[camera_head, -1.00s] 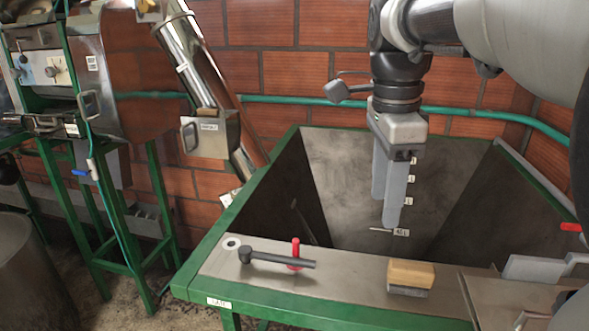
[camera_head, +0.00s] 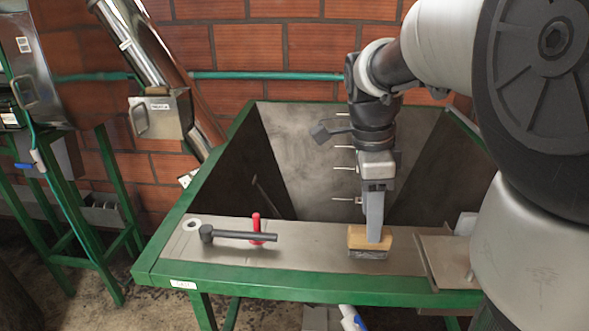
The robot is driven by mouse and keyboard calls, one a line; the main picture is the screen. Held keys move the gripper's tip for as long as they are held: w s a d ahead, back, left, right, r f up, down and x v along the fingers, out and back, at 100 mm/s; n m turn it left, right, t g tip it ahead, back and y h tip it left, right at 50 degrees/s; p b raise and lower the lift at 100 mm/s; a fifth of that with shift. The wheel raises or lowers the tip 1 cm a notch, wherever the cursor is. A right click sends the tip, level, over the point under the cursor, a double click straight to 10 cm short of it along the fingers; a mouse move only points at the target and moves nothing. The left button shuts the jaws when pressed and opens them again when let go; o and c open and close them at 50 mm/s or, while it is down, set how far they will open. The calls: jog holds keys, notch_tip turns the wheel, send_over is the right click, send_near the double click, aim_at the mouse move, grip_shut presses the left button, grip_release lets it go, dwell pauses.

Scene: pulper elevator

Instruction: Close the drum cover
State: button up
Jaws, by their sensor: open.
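My gripper (camera_head: 375,238) hangs fingers down over the near ledge of the green-framed hopper. The fingers overlap from this side, but the jaws are open. The fingertips cover part of a wooden brush on the ledge; I cannot tell whether they touch it. A steel machine housing (camera_head: 70,55) with a handle (camera_head: 22,92) stands at the far left, cut off by the picture's edge. No part is clearly identifiable as the drum cover, and my gripper is well to the right of this housing.
The wooden brush (camera_head: 357,240) lies on the hopper's steel ledge (camera_head: 310,258). A black lever (camera_head: 240,235) and red handle (camera_head: 256,224) are left of it. A slanted steel tube (camera_head: 135,40) with a box (camera_head: 160,115) stands between housing and hopper. A brick wall is behind.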

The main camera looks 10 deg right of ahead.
aim_at(358, 245)
jog(key=shift+d+f, duration=0.15)
jog(key=shift+f, duration=1.1)
jog(key=shift+d+f, duration=0.15)
jog(key=shift+f, duration=1.1)
jog(key=shift+f+b, duration=0.25)
jog(key=shift+b, duration=0.1)
jog(key=shift+c, duration=0.3)
grip_shut()
jog(key=shift+r, duration=0.15)
